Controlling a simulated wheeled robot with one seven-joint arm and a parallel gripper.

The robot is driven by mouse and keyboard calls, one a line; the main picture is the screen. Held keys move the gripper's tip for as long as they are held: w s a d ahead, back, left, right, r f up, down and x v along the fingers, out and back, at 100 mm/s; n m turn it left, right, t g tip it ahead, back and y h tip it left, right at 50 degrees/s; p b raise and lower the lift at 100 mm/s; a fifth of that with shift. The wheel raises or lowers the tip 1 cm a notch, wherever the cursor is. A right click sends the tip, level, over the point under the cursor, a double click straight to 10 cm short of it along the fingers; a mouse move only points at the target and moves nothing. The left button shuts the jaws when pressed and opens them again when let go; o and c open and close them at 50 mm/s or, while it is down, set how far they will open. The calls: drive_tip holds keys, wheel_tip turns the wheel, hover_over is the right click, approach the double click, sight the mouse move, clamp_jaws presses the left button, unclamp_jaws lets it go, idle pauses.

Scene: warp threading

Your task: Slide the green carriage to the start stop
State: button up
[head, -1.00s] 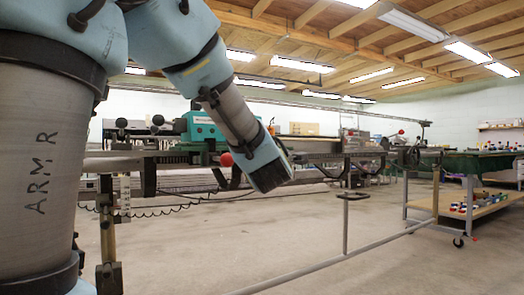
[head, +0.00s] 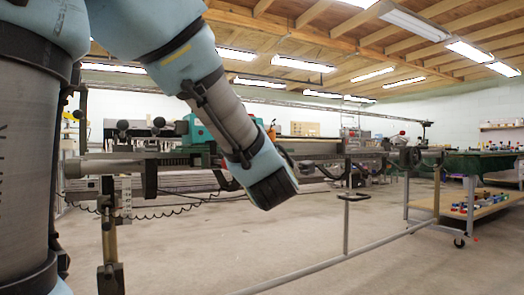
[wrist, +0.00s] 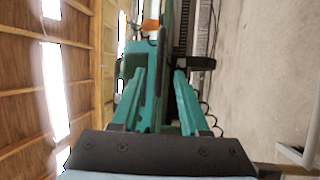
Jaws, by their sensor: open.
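The green carriage (head: 195,128) sits on the long horizontal rail bed at the left-centre of the head view, partly hidden behind my arm. In the wrist view its green body (wrist: 167,28) runs up the middle, with an orange knob (wrist: 150,25) at the top. My gripper (wrist: 160,72) is open; its two teal fingers point toward the carriage with a gap between them. No contact is clear. In the head view the end of my arm hangs in front of the rail, and the fingers are hidden. The start stop cannot be identified.
The rail (head: 325,148) runs right toward a round dark fitting (head: 409,157). A thin stand (head: 346,222) rises in front of it. A wheeled bench (head: 450,205) with coloured items stands at the right. The concrete floor in front is mostly clear.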

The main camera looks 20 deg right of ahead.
drive_tip(key=v, duration=0.5)
drive_tip(key=shift+s+p, duration=0.25)
drive_tip(key=shift+p, duration=0.05)
drive_tip(key=shift+w+a+f, duration=0.1)
drive_tip(key=w+a+f+m+g+p, duration=0.15)
drive_tip(key=a+f+m+g, duration=0.3)
drive_tip(key=f, duration=0.45)
drive_tip(key=w+a+f+m+g+p, duration=0.1)
drive_tip(key=w+a+f+m+g, duration=0.35)
drive_tip(key=f, duration=0.45)
drive_tip(key=s+a+f+m+g+y+p, duration=0.1)
drive_tip(key=s+a+f+m+g+y, duration=0.3)
drive_tip(key=s+a+f+m+g, duration=0.6)
drive_tip(key=s+a+r+n+p, duration=0.1)
drive_tip(key=a+r+p, duration=0.1)
drive_tip(key=r+p, duration=1.7)
drive_tip(key=s+a+r+n+t+p, duration=0.1)
drive_tip(key=s+a+r+n+p, duration=0.1)
drive_tip(key=r+p, duration=1.7)
drive_tip(key=shift+a, duration=0.2)
